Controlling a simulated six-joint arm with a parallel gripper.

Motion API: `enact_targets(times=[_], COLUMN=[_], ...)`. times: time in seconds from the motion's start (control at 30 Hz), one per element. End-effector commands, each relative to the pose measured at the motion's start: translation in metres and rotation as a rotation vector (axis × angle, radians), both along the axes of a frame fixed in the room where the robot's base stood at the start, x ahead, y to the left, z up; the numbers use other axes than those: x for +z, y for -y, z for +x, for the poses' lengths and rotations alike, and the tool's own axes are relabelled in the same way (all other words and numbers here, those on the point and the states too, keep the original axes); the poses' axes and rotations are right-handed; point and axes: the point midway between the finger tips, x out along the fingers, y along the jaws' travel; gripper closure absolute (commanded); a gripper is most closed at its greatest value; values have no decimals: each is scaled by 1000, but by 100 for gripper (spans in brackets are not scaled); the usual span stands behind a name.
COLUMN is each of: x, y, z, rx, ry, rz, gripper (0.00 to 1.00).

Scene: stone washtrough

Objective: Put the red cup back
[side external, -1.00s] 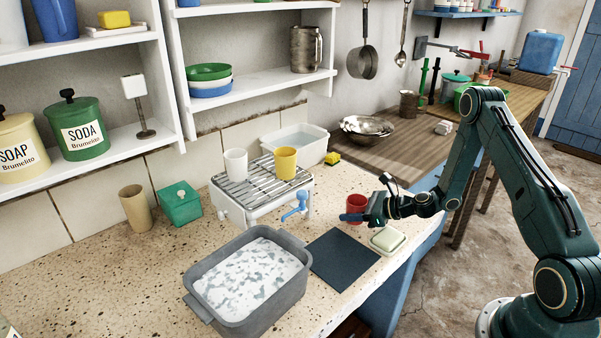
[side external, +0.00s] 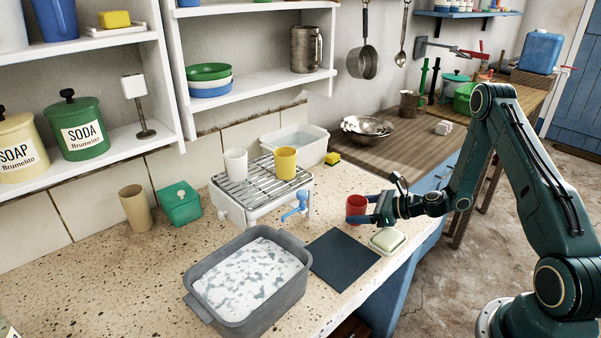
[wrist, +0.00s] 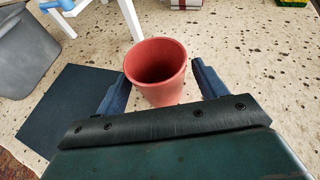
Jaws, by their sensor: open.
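The red cup (side external: 356,205) stands upright on the speckled counter, just behind the dark mat and right of the white rack. In the wrist view the red cup (wrist: 157,72) sits between my two blue fingers, with its open rim facing up and its inside empty. My gripper (side external: 358,211) is open, with its fingers low on either side of the cup. The wire draining rack (side external: 262,187) holds a white cup (side external: 236,165) and a yellow cup (side external: 286,161).
A grey basin of suds (side external: 250,285) and a dark mat (side external: 344,259) lie in front. A soap dish (side external: 387,241) sits close below my gripper. A blue tap (side external: 297,206) sticks out from the rack's front. A yellow sponge (side external: 332,158) and a white tub (side external: 295,143) are behind.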

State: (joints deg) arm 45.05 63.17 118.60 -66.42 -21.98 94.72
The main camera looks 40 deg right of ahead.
Motion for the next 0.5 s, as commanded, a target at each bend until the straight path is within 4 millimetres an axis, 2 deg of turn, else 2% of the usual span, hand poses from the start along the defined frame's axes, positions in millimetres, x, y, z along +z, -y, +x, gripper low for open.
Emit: enact_targets(times=[0.5], x=[29], y=[27], z=[-65], rx=[-4], ry=[0], rz=[1], gripper=[29])
